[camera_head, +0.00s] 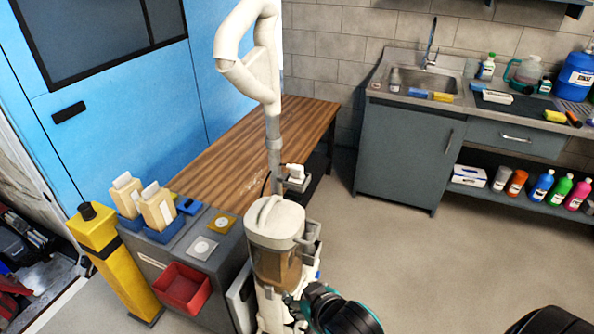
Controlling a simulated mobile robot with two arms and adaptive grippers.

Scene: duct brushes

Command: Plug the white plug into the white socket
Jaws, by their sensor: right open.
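A white plug (295,170) sits in a grey holder beside the pole of an upright beige vacuum cleaner (273,222). A dark cord runs near it. The white socket (201,248), a square plate with a round face, lies on top of the grey cabinet to the left of the vacuum. My right gripper (297,302) is low at the bottom, beside the vacuum's lower body and well below the plug. It is open, small and partly hidden, and I cannot tell whether it touches the vacuum. My left gripper is not in view.
A yellow socket (221,223) and a blue one (188,205) lie near the white socket. A red bin (183,289) hangs on the cabinet's front. A yellow post (112,262) stands left. A wooden bench (235,150) runs behind.

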